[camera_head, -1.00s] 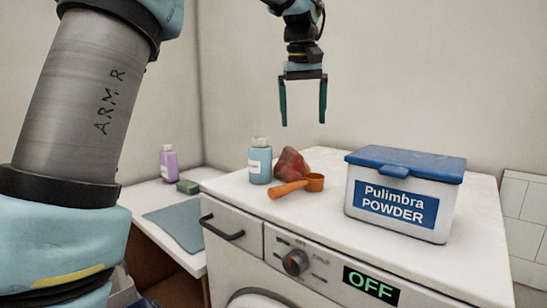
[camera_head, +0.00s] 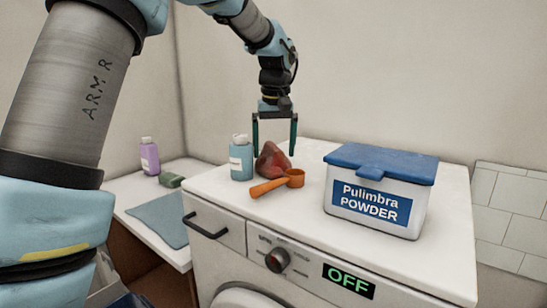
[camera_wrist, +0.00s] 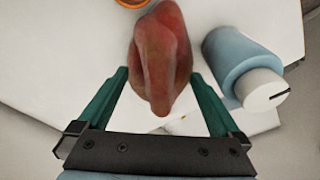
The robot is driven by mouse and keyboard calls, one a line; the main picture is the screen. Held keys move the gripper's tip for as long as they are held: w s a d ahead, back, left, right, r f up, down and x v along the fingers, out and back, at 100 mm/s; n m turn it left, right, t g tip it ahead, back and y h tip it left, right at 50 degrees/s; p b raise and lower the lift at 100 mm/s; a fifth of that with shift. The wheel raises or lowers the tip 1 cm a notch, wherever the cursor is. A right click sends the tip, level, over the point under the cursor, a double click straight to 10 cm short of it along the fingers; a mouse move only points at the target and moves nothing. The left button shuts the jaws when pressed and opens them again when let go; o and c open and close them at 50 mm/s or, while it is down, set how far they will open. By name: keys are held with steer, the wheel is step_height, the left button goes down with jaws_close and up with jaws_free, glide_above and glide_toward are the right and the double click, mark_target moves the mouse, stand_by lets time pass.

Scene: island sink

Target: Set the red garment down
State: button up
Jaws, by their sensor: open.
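The red garment (camera_head: 272,160) is a crumpled, pointed heap on the white top of the washing machine (camera_head: 310,207). In the wrist view the garment (camera_wrist: 161,55) stands between and just beyond the fingertips. My gripper (camera_head: 274,150) is open and points down, with one finger on each side of the garment's upper part in the head view. The garment's underside is hidden.
A blue bottle (camera_head: 241,160) stands close left of the garment. An orange scoop (camera_head: 278,184) lies just in front. A blue-lidded powder box (camera_head: 378,195) stands to the right. A lower counter at left holds a purple bottle (camera_head: 149,156), a green block (camera_head: 171,180) and a blue cloth (camera_head: 160,218).

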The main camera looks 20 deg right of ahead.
steer(key=shift+f, duration=0.2)
steer(key=c, duration=1.5)
steer(key=shift+r, duration=0.1)
steer(key=shift+r, duration=0.1)
